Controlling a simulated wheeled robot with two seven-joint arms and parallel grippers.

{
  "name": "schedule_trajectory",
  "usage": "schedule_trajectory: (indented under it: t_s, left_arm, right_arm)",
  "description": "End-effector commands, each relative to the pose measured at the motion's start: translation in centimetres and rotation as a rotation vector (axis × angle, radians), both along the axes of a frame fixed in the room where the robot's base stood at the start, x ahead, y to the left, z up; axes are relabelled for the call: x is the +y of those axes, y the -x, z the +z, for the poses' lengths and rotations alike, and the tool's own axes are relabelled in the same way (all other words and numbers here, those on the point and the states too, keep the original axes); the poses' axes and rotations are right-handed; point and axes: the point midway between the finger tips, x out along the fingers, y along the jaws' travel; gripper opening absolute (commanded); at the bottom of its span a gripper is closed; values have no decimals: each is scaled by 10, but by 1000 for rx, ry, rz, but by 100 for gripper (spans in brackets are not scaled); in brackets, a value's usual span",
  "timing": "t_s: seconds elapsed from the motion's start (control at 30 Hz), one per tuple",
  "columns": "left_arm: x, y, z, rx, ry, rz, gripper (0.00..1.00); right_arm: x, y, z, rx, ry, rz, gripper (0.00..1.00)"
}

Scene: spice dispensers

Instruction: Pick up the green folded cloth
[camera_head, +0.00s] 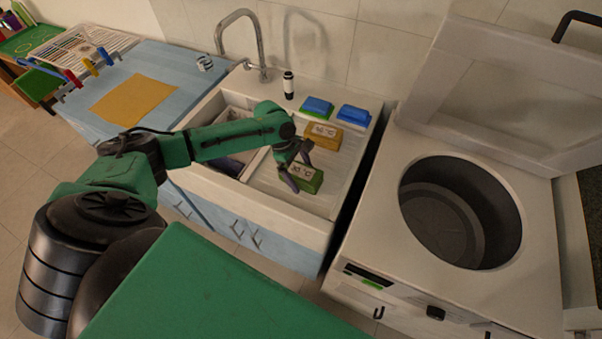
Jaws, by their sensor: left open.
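The green folded cloth (312,184) is a small block with a pale marked top, lying on the white drainboard of the sink counter, near its front edge. My left gripper (299,171) is open, with its fingers pointing down at the green cloth and covering part of its left side. I cannot tell whether the fingers touch it. My right gripper is not in view.
A small bottle (288,85) stands near the faucet (259,45). An open-topped washer (545,250) stands to the right.

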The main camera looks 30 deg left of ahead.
Motion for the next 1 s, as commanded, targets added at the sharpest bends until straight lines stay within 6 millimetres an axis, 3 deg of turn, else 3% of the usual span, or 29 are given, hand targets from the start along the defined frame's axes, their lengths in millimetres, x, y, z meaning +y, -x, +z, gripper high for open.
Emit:
schedule_trajectory:
  t_s: [0.1,0.3,0.57,0.73,0.87,1.0]
  left_arm:
    - [0,0,0,0,0,0,96]
    - [0,0,0,0,0,0,20]
    - [0,0,2,-1,0,0,19]
    - [0,-1,18,-3,2,0,19]
    - [1,-2,53,-8,0,-2,19]
    - [1,-2,107,-8,0,-1,19]
  right_arm:
    - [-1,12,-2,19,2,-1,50]
    - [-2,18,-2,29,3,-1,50]
    - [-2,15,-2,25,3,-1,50]
    - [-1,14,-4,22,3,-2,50]
    - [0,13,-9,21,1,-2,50]
    - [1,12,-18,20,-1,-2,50]
